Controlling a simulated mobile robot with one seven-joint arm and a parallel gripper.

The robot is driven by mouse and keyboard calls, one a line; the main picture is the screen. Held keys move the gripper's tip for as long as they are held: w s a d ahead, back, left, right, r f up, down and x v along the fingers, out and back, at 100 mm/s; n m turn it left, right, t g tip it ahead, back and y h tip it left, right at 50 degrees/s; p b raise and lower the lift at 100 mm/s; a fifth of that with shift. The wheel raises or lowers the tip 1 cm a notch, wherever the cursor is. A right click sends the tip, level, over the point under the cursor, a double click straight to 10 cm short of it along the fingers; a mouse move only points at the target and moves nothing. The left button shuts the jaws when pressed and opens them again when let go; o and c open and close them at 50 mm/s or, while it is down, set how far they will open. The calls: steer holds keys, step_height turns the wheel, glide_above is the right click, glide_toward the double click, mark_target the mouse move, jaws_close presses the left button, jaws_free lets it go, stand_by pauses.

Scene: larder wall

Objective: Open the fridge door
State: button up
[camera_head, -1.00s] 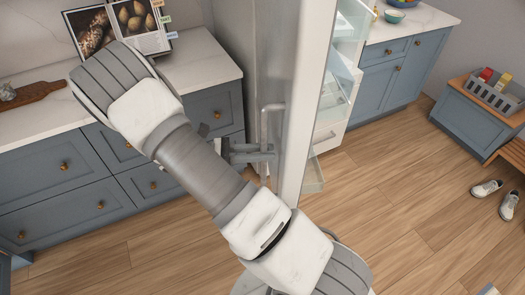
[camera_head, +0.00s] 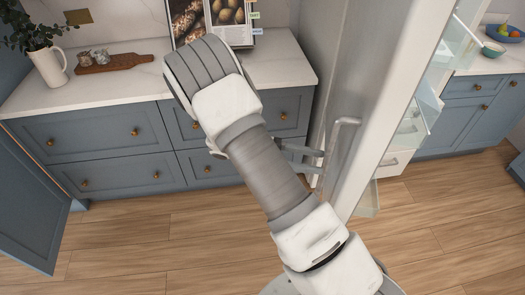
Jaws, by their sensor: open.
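The fridge door (camera_head: 385,85) stands ajar, a tall pale grey panel seen nearly edge-on right of centre. Its vertical bar handle (camera_head: 337,150) is on the side facing left. My gripper (camera_head: 312,161) is open, at the lower part of the handle, partly hidden behind my arm. I cannot tell whether its fingers touch or go around the bar. Right of the door, the fridge's inside shows clear shelves (camera_head: 463,40) and a white drawer (camera_head: 394,163).
Blue drawer units (camera_head: 100,137) with a white worktop (camera_head: 120,72) run along the left. A plant jug (camera_head: 47,66), a wooden board (camera_head: 115,62) and an open book (camera_head: 215,20) stand there. More blue cabinets (camera_head: 480,105) are at right. The wooden floor (camera_head: 210,225) in front is clear.

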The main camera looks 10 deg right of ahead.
steer(key=b+v, duration=0.2)
steer(key=v, duration=1.2)
steer(key=shift+w, duration=0.1)
steer(key=s+d+r+m+t+y, duration=0.3)
steer(key=s+r+m+t+y, duration=0.3)
steer(key=s+r+y, duration=0.2)
steer(key=s+d+r+m+t+y, duration=0.4)
steer(key=s+r+m+t+y, duration=0.2)
steer(key=s, duration=0.4)
steer(key=shift+r+m+t+y, duration=0.3)
steer(key=shift+r+m+y, duration=0.4)
steer(key=shift+r+y, duration=0.45)
steer(key=shift+w+f, duration=0.1)
steer(key=shift+f, duration=0.05)
